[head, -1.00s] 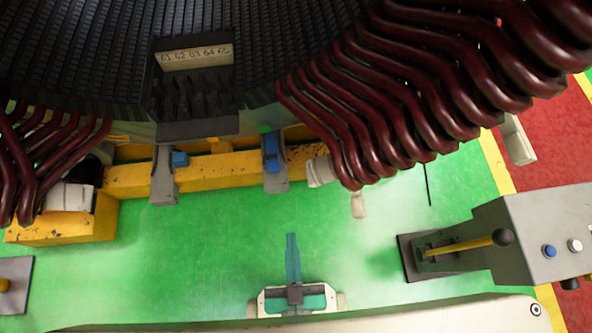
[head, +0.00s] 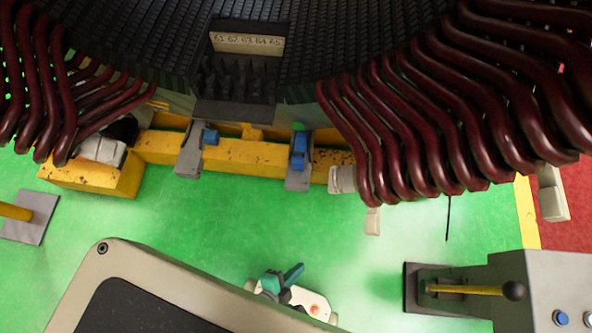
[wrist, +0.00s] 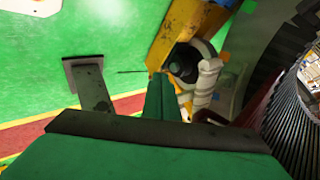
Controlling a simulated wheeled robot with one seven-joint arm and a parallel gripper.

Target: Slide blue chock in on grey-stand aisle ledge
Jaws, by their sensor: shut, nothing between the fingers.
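Two grey stands rise at the yellow beam under the stator core in the head view: a left stand (head: 188,162) and a right stand (head: 298,181). A small blue chock (head: 210,137) sits at the left stand's right side. Another blue chock (head: 299,152) sits on the upper part of the right stand. I cannot tell how deep either one sits. My gripper (head: 294,273), with teal fingers, is low in the head view, below the right stand and well apart from it. Its fingers are shut and empty in the wrist view (wrist: 161,96). No blue chock shows there.
Dark red coils (head: 400,130) hang low right of the right stand. The yellow beam (head: 240,153) runs behind both stands. A lever box (head: 510,270) stands at the right. The green floor (head: 220,215) between my gripper and the stands is clear.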

